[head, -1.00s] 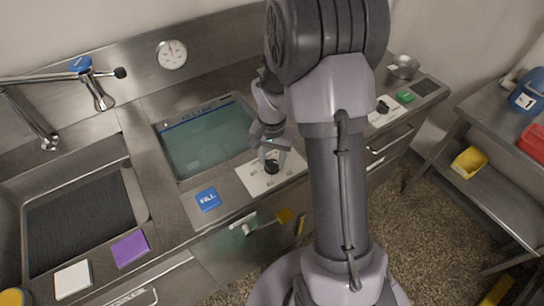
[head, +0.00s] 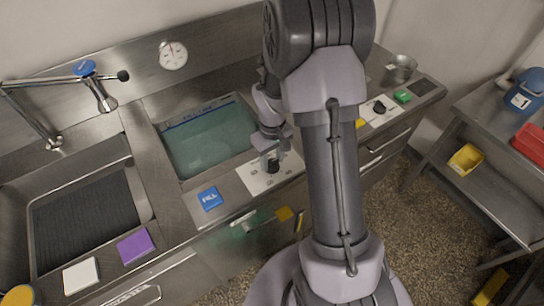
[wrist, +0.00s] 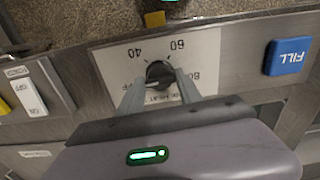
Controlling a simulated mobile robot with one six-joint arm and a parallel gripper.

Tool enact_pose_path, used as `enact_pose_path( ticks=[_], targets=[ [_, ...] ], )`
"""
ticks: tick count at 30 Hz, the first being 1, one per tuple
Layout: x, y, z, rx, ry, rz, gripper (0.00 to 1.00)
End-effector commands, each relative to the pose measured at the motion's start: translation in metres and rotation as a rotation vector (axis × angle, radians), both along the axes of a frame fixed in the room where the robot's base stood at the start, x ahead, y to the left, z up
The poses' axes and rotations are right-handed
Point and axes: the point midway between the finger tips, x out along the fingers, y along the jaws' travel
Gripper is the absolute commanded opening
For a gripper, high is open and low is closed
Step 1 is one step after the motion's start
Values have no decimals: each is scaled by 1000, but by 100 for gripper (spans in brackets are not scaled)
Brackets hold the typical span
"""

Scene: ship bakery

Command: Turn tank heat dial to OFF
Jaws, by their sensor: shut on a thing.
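The tank heat dial is a small black knob (wrist: 160,73) on a white plate (wrist: 120,54) marked 40, 60, 80 and OFF, which appears upside down in the wrist view. In the head view the dial (head: 273,166) stands in front of the water tank (head: 208,140). My gripper (wrist: 160,82) points down at the plate and is shut on the dial, one finger on each side. In the head view my gripper (head: 271,157) covers part of the knob. I cannot clearly tell which mark the dial points to.
A blue FILL button (head: 210,198) lies left of the plate. A yellow-ended handle (head: 284,213) sticks out from the counter front. A second dial (head: 379,107) and a green button (head: 402,96) are farther right. A sink (head: 85,215) is at the left.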

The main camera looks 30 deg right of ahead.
Motion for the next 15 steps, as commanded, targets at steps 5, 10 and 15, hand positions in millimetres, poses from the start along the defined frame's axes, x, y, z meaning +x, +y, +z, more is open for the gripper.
enact_pose_path(
  ticks=[5, 10, 15],
  targets=[
    [1, 0, 1, -1, -1, 101, 1],
    [1, 0, 1, -1, -2, 169, 1],
    [1, 0, 1, -1, -2, 206, 1]
  ],
)
